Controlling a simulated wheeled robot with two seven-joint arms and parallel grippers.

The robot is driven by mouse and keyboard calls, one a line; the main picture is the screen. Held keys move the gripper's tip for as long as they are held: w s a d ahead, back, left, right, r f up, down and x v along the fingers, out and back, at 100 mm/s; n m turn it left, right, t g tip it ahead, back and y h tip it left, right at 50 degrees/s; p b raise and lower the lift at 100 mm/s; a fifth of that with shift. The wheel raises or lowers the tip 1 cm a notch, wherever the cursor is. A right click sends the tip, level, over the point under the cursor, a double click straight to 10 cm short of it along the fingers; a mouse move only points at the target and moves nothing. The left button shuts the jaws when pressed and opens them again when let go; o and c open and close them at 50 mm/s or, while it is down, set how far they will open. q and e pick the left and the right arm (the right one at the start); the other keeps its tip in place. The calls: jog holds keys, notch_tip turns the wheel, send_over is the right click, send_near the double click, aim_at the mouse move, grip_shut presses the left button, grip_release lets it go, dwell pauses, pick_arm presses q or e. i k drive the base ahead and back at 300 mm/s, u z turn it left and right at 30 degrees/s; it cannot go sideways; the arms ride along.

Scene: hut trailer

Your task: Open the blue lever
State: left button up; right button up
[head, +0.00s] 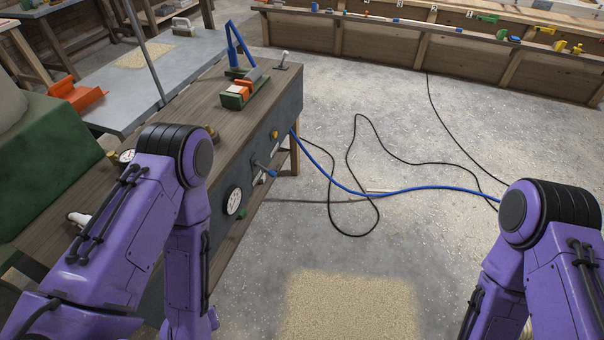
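Two blue handle-like parts show on the wooden workbench (180,105); I cannot tell for sure which is the blue lever. A tall, bent blue bar (234,42) stands upright at the bench's far end. Nothing of mine touches either blue part.
A green and orange block (240,92) and a small metal lever (283,62) sit on the bench top. A white gauge (233,200) is on the side panel. A blue hose (345,187) and black cables (374,150) lie on the otherwise open floor right of the bench.

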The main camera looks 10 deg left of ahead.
aim_at(272, 172)
jog(key=z, duration=0.2)
jog(key=i, duration=1.3)
jog(key=u, duration=4.05)
jog(key=k, duration=1.15)
jog(key=z, duration=1.15)
